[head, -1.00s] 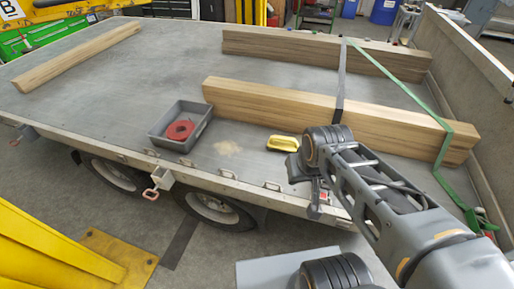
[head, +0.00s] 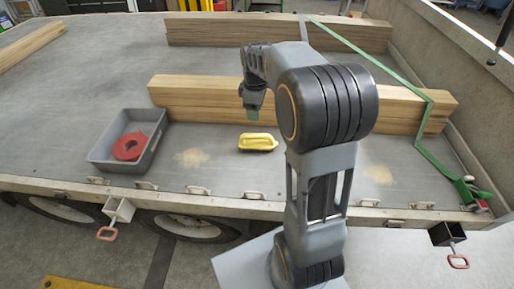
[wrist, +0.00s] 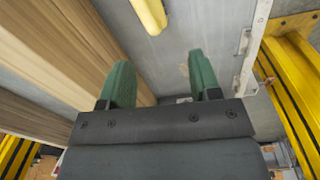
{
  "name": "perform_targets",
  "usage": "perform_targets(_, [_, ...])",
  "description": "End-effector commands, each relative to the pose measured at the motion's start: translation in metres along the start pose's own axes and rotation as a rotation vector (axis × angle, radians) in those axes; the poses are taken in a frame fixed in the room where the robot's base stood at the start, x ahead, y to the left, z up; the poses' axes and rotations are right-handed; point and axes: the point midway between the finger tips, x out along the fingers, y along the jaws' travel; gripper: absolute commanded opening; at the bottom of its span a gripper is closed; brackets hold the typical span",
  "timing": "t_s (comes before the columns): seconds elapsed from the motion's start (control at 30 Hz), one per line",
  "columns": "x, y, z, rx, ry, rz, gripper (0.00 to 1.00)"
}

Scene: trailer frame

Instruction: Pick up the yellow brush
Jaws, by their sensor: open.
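The yellow brush (head: 258,142) lies on the grey trailer bed in front of the near timber stack. In the wrist view, part of the brush (wrist: 150,14) shows at the top edge, beyond my fingertips and cut off by the frame. My gripper (head: 252,112) hangs above the bed, near the front face of the timber, just behind and above the brush in the head view. In the wrist view, the green fingers of my gripper (wrist: 160,75) are wide apart with nothing between them.
The near timber stack (head: 190,92) runs behind the brush. A grey bin (head: 100,150) with a red coil (head: 129,147) stands at the left. A green strap (head: 430,125) crosses the timber at the right. Sawdust (head: 191,158) lies left of the brush. The bed's near edge has several metal loops.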

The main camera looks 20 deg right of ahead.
Motion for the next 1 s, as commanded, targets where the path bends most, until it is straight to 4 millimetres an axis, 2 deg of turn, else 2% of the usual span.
perform_targets(0.03, [0.017, 0.013, 0.0, -0.05, -0.008, -0.015, 0.57])
perform_targets(0.13, [0.033, 0.03, 0.0, -0.141, -0.017, -0.038, 0.57])
perform_targets(0.27, [0.05, 0.041, 0.001, -0.208, -0.022, -0.054, 0.57])
perform_targets(0.6, [0.109, 0.04, 0.002, -0.232, -0.023, -0.06, 0.57])
perform_targets(0.73, [0.123, 0.04, 0.002, -0.232, -0.022, -0.058, 0.57])
perform_targets(1.0, [0.139, 0.038, 0.003, -0.231, -0.023, -0.059, 0.57])
